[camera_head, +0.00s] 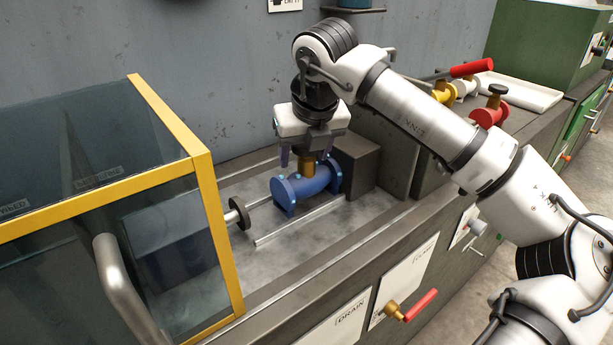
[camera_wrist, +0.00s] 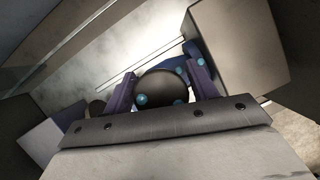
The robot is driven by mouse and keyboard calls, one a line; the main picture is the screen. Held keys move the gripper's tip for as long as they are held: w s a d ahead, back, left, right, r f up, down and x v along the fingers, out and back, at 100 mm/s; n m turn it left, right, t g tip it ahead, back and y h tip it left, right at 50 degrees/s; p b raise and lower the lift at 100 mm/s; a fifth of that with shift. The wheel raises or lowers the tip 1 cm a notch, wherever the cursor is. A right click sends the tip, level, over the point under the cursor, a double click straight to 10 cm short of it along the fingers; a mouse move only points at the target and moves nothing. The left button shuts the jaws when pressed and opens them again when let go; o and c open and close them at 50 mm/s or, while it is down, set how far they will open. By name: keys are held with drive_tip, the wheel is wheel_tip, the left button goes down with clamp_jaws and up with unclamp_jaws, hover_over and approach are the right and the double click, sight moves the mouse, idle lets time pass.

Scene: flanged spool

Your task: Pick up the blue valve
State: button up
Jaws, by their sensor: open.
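The blue valve (camera_head: 296,190) lies on its side on the grey bed of the machine, with round flanges at both ends and a brass neck (camera_head: 307,166) rising from its middle. My gripper (camera_head: 303,160) is right above it, pointing down and open. Its two fingers stand on either side of the neck; I cannot tell whether they touch it. In the wrist view a dark round cap (camera_wrist: 162,88) sits between the fingers, and a strip of the blue body (camera_wrist: 196,50) shows beyond it.
A dark block (camera_head: 358,162) stands close to the valve's right. A spindle with a dark disc (camera_head: 239,213) is on its left, beside a yellow-framed glass guard (camera_head: 205,190). Thin rails (camera_head: 298,221) run along the bed.

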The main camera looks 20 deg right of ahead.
drive_tip(key=shift+c, duration=0.5)
clamp_jaws()
drive_tip(key=shift+r, duration=0.2)
